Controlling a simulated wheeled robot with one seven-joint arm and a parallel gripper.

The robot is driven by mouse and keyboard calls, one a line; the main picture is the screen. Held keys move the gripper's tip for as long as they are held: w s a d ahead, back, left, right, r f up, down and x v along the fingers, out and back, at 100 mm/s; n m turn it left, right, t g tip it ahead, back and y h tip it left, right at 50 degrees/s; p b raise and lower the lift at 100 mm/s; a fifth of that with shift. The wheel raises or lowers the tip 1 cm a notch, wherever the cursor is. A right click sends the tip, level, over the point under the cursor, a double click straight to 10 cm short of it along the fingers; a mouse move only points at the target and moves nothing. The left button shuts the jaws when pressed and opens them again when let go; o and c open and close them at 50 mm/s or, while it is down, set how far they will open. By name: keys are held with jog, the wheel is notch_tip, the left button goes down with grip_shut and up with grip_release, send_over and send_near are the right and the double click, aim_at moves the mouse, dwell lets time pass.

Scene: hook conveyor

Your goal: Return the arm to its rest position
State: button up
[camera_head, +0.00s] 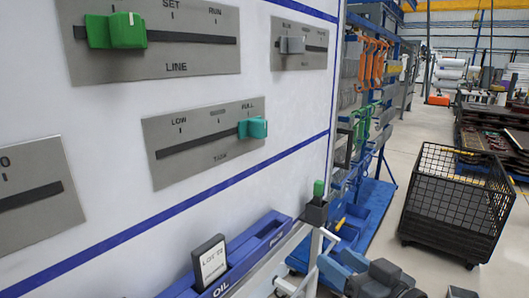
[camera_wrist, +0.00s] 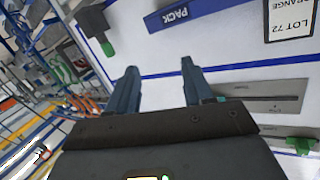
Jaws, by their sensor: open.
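My gripper (camera_wrist: 158,66) shows in the wrist view with its two blue-grey fingers spread and nothing between them. The white panel lies beyond the fingers; I cannot tell the exact gap. In the head view a dark grey and blue-grey shape at the lower right edge may be part of my arm, but this is unclear.
The panel carries a green slider knob (camera_head: 118,30) left of SET, a teal knob (camera_head: 253,128) at FULL and a grey knob (camera_head: 292,45). A lot card (camera_head: 210,262) stands at the blue OIL rail (camera_head: 245,254). A black mesh crate (camera_head: 455,205) stands on the floor at right.

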jog(key=s+d+f+m+h, duration=0.25)
jog(key=s+f, duration=0.35)
jog(key=s, duration=0.4)
jog(key=s+d+f+m+h, duration=0.1)
jog(key=s+d+f+h, duration=0.4)
jog(key=s, duration=0.6)
jog(key=f+v, duration=0.1)
jog(key=v, duration=1.9)
jog(key=shift+s, duration=0.35)
jog(key=shift+d, duration=0.1)
